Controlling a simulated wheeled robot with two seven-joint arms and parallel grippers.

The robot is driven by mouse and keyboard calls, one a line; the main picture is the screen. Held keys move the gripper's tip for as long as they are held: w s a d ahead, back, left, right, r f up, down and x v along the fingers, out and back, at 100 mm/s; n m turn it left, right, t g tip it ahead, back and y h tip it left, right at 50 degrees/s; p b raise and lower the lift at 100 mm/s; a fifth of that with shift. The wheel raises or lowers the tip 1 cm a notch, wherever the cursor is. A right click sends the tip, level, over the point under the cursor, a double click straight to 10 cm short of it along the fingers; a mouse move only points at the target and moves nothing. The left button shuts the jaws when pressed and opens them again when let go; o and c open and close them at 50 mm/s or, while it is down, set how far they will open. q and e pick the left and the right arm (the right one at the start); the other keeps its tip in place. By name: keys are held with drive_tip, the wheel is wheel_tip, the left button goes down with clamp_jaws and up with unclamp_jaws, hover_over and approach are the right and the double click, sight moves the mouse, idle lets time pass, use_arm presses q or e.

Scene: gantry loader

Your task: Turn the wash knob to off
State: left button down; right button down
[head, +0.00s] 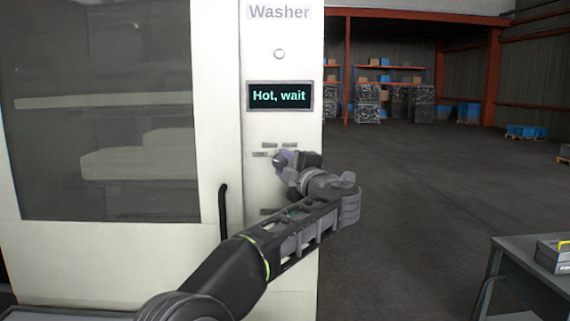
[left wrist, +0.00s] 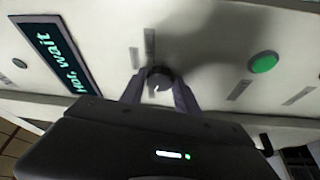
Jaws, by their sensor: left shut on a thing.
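The wash knob (left wrist: 160,82) is a dark round knob with a white pointer mark on the washer's control panel (head: 258,195). In the left wrist view my left gripper (left wrist: 159,88) has a finger on either side of the knob and is shut on it. In the head view my left gripper (head: 284,160) is at the panel and mostly hides the knob. The display (head: 279,96) above reads "Hot, wait". Small grey labels (head: 268,145) surround the knob; their words are too small to read. My right gripper is not in view.
A green button (left wrist: 264,63) is on the panel below the knob. The washer door (head: 110,110) with its dark window and black handle (head: 223,211) is to the left. A grey table (head: 525,262) stands at the lower right. The floor between is clear.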

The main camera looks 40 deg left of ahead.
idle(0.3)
use_arm(q)
drive_tip(key=c, duration=0.9)
unclamp_jaws()
drive_tip(key=b+v, duration=0.2)
drive_tip(key=v, duration=0.5)
drive_tip(key=shift+s+d, duration=0.15)
drive_tip(key=shift+d, duration=0.2)
